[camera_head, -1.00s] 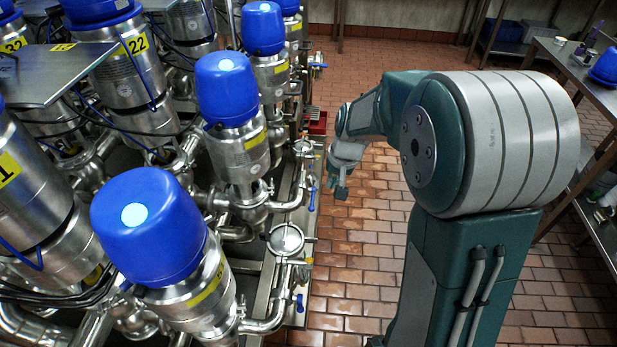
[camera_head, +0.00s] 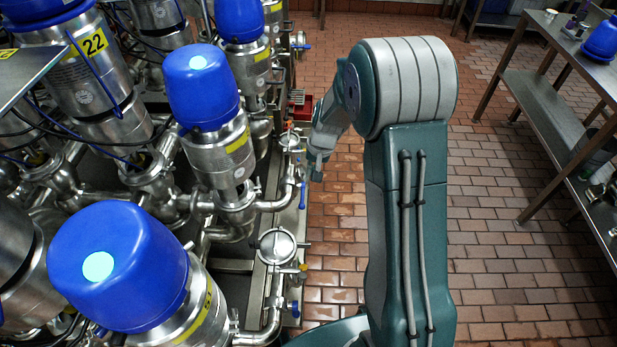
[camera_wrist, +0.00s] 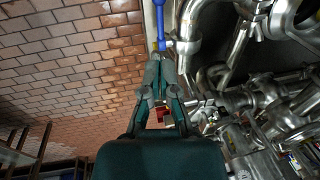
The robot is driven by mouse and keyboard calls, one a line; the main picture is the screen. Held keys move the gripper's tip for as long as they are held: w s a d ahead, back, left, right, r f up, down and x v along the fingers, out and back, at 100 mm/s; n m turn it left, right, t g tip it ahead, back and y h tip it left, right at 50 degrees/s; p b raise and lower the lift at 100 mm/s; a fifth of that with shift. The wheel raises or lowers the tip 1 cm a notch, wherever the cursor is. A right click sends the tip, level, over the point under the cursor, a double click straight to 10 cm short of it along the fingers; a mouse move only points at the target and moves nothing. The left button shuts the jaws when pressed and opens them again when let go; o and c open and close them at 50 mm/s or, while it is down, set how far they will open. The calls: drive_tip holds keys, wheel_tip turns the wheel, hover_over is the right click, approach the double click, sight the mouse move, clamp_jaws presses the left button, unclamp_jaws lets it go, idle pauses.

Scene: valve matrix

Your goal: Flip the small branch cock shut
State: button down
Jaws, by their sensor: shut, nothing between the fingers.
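A small cock with a blue lever (camera_head: 302,194) sits on the right-hand edge of the pipework in the head view. The lever points roughly along the skid edge. In the wrist view the blue lever (camera_wrist: 160,18) is at the top, beside a steel pipe elbow. My gripper (camera_head: 317,176) is just right of the lever in the head view. In the wrist view its fingertips (camera_wrist: 160,60) are together and empty, just below the cock. I cannot tell whether they touch it.
Another blue lever (camera_head: 294,308) is lower on the same edge, below a round sight glass (camera_head: 277,246). Blue-capped valves (camera_head: 201,88) crowd the left. A red box (camera_head: 301,105) stands beyond. Tiled floor (camera_head: 490,230) is clear; a steel table (camera_head: 545,75) stands at right.

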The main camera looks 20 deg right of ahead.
sight(303, 198)
drive_tip(key=f, duration=0.4)
drive_tip(key=a+f, duration=0.1)
drive_tip(key=f, duration=0.3)
drive_tip(key=w+a+f, duration=0.1)
drive_tip(key=f, duration=0.3)
drive_tip(key=shift+a, duration=0.1)
